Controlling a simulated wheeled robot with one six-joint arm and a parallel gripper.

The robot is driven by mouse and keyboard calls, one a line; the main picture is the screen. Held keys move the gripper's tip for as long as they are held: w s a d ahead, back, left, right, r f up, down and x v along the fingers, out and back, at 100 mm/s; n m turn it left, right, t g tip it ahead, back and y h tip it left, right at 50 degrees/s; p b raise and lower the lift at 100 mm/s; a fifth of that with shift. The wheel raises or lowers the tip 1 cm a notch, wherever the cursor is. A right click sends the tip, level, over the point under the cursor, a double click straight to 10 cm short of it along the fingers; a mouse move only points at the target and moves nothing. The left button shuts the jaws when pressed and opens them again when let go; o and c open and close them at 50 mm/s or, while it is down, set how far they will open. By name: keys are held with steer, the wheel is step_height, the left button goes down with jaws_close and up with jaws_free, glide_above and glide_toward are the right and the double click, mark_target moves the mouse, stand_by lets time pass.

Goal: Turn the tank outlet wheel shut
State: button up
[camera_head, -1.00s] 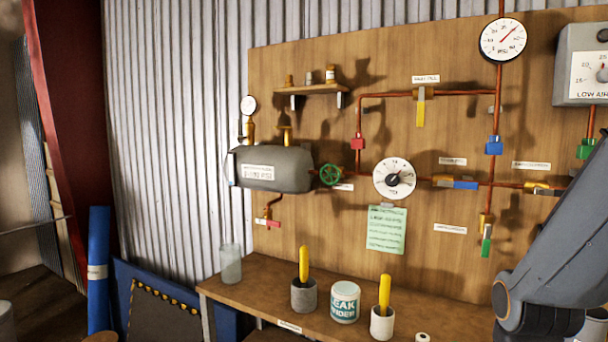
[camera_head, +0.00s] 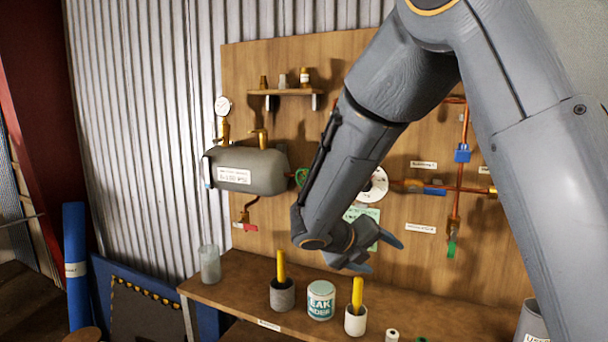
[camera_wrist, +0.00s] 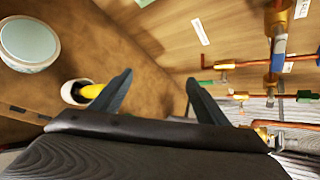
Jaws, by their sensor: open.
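The green outlet wheel (camera_head: 301,177) sits at the right end of the grey tank (camera_head: 262,172) on the wooden board. In the head view my forearm covers its right part. My gripper (camera_head: 384,256) is open and empty, to the lower right of the wheel, above the bench. In the wrist view my gripper's two fingers (camera_wrist: 159,80) are spread apart with nothing between them. The green wheel cannot be made out in the wrist view.
A white cup with a yellow handle (camera_wrist: 75,93) and the leak finder tin (camera_wrist: 30,45) stand on the bench (camera_head: 236,295) below my gripper. Copper pipes with blue-handled valves (camera_head: 462,153) run at right.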

steer(key=w+a+r+n+t+y+p, duration=0.1)
steer(key=w+a+r+n+t, duration=0.2)
steer(key=a+r+n, duration=0.3)
steer(key=w+a+r+n+t+p, duration=0.1)
steer(key=w+a+r+n+t, duration=0.25)
steer(key=a+n, duration=0.35)
steer(key=w+a+r+n+t+y+p, duration=0.1)
steer(key=w+a+r+n+t, duration=0.3)
steer(key=a, duration=0.5)
steer(key=shift+n+g, duration=0.45)
steer(key=shift+n, duration=0.35)
steer(key=x, duration=0.2)
steer(key=p+x, duration=0.1)
steer(key=x, duration=0.4)
steer(key=shift+w+d+r+p, duration=0.1)
steer(key=shift+d+r+p, duration=0.1)
steer(key=shift+r+p, duration=0.15)
steer(key=shift+f, duration=0.1)
steer(key=c, duration=1)
